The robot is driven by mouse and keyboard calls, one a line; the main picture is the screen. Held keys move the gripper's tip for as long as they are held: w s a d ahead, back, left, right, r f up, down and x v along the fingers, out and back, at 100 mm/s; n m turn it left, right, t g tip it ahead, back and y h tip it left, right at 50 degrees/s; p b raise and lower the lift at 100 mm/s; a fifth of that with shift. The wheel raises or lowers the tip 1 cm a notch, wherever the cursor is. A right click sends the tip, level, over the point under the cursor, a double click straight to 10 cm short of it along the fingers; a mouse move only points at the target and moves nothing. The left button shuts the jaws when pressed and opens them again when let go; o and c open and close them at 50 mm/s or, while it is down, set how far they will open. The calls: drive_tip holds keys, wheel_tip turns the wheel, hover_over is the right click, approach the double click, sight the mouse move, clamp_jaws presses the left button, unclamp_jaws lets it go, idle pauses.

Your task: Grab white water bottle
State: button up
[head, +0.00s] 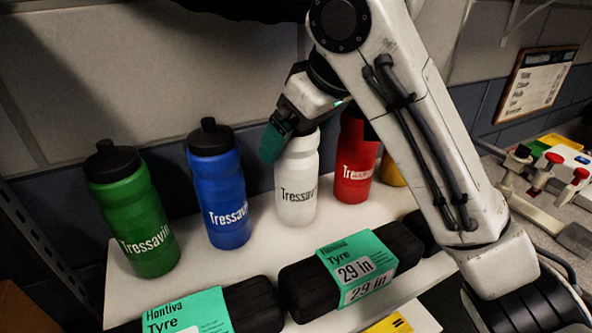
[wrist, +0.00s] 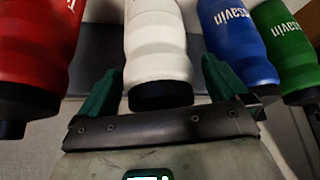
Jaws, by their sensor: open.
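The white water bottle (head: 297,185) stands upright on a white shelf (head: 262,240), between a blue bottle and a red bottle. My gripper (head: 290,135) is at its top in the head view, with a green finger on the left side of the bottle's upper part. In the wrist view the white bottle (wrist: 157,50) has its black cap (wrist: 160,95) between the two open green fingers of my gripper (wrist: 158,85). The fingers look apart from the cap. The cap is hidden by my gripper in the head view.
A blue bottle (head: 219,190) and a green bottle (head: 135,215) stand to the left. A red bottle (head: 355,165) stands close on the right, with a yellow one (head: 391,170) partly hidden by my arm.

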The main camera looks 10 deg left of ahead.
drive_tip(key=shift+w+f, duration=0.1)
drive_tip(key=shift+f, duration=0.3)
drive_tip(key=c, duration=1.4)
drive_tip(key=shift+o, duration=0.2)
drive_tip(key=shift+r, duration=0.1)
